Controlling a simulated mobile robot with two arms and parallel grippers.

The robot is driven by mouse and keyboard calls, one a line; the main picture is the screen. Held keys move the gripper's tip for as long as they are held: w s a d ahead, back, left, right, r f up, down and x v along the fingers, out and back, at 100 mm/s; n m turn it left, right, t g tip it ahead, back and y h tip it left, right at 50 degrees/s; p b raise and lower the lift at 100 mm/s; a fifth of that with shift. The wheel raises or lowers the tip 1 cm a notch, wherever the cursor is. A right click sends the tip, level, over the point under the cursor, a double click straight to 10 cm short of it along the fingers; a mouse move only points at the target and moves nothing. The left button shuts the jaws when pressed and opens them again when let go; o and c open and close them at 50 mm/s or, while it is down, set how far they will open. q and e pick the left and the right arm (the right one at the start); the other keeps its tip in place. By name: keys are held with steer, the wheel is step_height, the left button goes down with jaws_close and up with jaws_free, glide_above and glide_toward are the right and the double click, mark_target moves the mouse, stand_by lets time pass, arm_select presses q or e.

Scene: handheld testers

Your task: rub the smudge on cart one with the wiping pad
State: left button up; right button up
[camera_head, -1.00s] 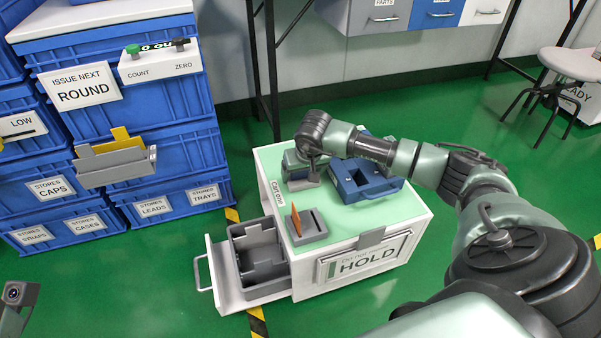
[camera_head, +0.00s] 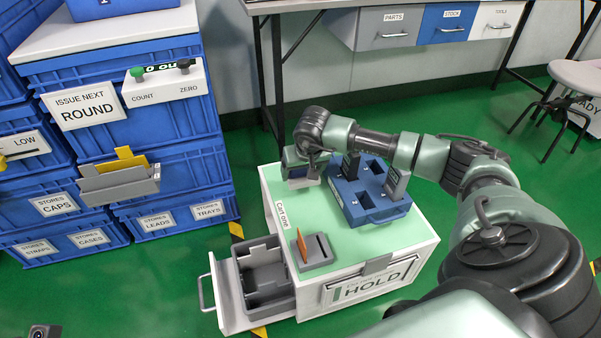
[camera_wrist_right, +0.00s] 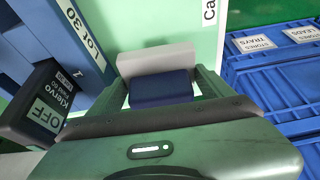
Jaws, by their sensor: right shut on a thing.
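My right gripper (camera_head: 304,172) is over the far left part of the green top of cart one (camera_head: 291,228). It is shut on the wiping pad, which shows dark blue between the fingers in the right wrist view (camera_wrist_right: 160,88). A pale grey part (camera_wrist_right: 157,60) shows just beyond the blue; I cannot tell whether it belongs to the pad. I cannot tell if the pad touches the top. No smudge can be made out; the gripper and arm cover part of the top. My left gripper is not in view.
A blue rack (camera_head: 370,209) with grey testers stands right of the gripper. A grey holder with an orange card (camera_head: 315,251) is at the cart's near edge. The drawer (camera_head: 231,299) stands open at left. Blue crates (camera_head: 170,213) stand left of the cart.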

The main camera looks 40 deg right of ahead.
steer(key=shift+r+p, duration=1.2)
steer(key=shift+r, duration=0.75)
